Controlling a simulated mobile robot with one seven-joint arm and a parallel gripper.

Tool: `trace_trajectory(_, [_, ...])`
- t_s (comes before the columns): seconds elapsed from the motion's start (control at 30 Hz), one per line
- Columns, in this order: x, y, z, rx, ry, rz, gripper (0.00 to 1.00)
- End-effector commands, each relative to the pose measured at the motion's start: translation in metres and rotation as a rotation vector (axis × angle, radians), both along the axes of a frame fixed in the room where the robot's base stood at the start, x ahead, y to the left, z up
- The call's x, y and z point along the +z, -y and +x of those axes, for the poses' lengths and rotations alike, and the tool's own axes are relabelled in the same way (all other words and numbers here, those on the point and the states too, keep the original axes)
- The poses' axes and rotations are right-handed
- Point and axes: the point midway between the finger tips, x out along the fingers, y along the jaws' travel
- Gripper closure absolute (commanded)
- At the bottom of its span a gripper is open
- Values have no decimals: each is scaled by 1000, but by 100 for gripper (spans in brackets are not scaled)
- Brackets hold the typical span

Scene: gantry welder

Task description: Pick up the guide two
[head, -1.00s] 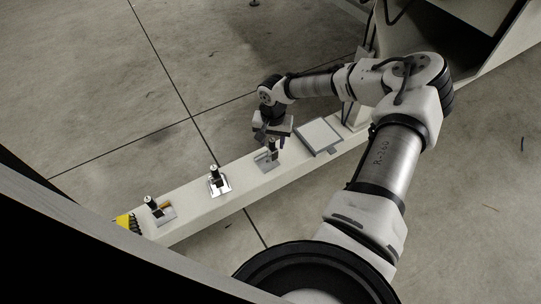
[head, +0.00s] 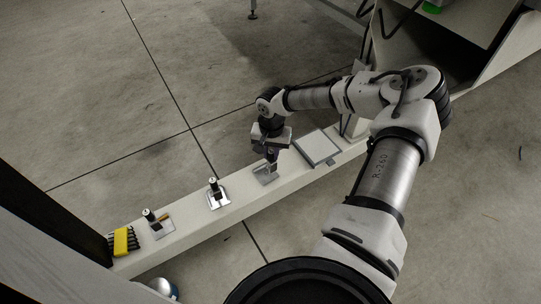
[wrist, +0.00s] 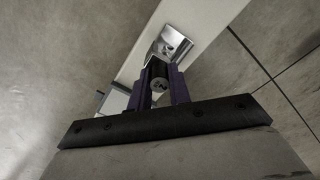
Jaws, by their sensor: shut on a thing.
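My gripper (head: 271,151) points down over the beam and is shut on a dark cylindrical guide with a pale round end (wrist: 158,82), which shows between the two fingers in the wrist view. Below it is a small shiny metal plate (head: 264,174), also seen beyond the fingertips in the wrist view (wrist: 173,42). I cannot tell whether the guide touches this plate. Two similar upright pieces stand on plates to the left: one in the middle (head: 213,187) and one farther left (head: 150,215). No label shows which is guide two.
The pale beam (head: 240,203) runs diagonally across the floor. A grey-framed flat tray (head: 318,147) lies on it just right of my gripper. A yellow and black block (head: 121,242) sits at the left end. A dark post (head: 45,215) stands at the far left.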

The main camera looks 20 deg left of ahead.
Motion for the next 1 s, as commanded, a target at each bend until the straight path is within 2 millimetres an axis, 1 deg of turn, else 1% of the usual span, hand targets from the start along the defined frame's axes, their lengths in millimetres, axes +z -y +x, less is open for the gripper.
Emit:
trace_trajectory(0.17, [23, 0, 0, -1, 2, 2, 100])
trace_trajectory(0.27, [45, 0, 1, -2, 1, 3, 100])
trace_trajectory(0.5, [116, 0, 0, 0, 2, 4, 100])
trace_trajectory(0.6, [142, 0, 1, -1, 1, 3, 100])
trace_trajectory(0.7, [164, -1, 0, 0, 0, 3, 100])
trace_trajectory(0.8, [180, 0, 0, 0, 0, 3, 100])
trace_trajectory(1.0, [197, 0, 0, 1, 0, 1, 100])
